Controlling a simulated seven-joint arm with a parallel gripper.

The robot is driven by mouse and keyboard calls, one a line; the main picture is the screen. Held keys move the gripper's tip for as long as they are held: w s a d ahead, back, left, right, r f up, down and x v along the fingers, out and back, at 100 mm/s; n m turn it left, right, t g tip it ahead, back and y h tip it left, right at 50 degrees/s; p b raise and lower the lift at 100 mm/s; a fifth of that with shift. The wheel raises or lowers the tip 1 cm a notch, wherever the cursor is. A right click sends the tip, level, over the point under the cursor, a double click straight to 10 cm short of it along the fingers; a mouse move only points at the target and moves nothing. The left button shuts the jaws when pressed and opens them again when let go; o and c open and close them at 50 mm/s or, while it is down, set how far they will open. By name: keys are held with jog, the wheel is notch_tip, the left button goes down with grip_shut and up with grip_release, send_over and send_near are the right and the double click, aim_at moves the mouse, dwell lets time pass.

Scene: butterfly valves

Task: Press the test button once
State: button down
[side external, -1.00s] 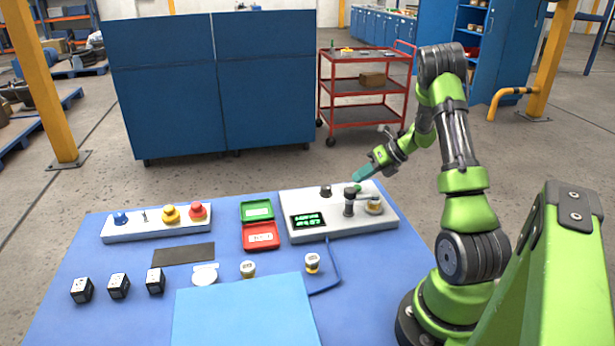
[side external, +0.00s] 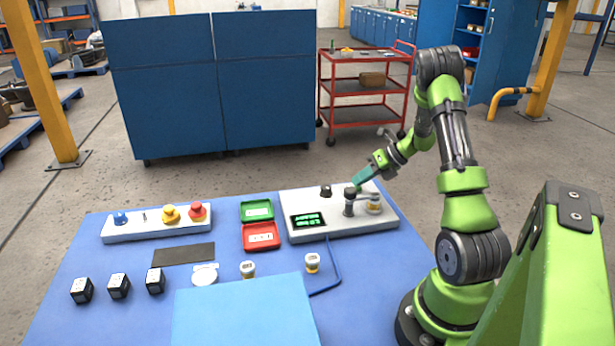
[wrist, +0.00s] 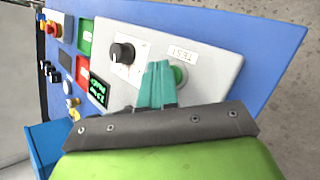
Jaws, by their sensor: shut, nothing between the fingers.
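The green test button (wrist: 179,75) sits beside the "TEST" label (wrist: 182,54) on the light grey test panel (side external: 300,231). In the wrist view the fingers cover part of the button's left side. My gripper (wrist: 158,68) is shut and empty, with teal fingers held together. In the side view my gripper (side external: 359,182) points down at the panel's back right, and its tips hide the button. I cannot tell whether the tips touch the button.
A black knob (wrist: 122,53) and a green-lit display (side external: 307,220) are on the same panel.

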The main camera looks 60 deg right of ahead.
aim_at(361, 187)
jog(key=shift+f, duration=0.2)
dwell(0.3)
jog(key=shift+r, duration=0.9)
jog(key=shift+r, duration=0.1)
jog(key=shift+r, duration=2.4)
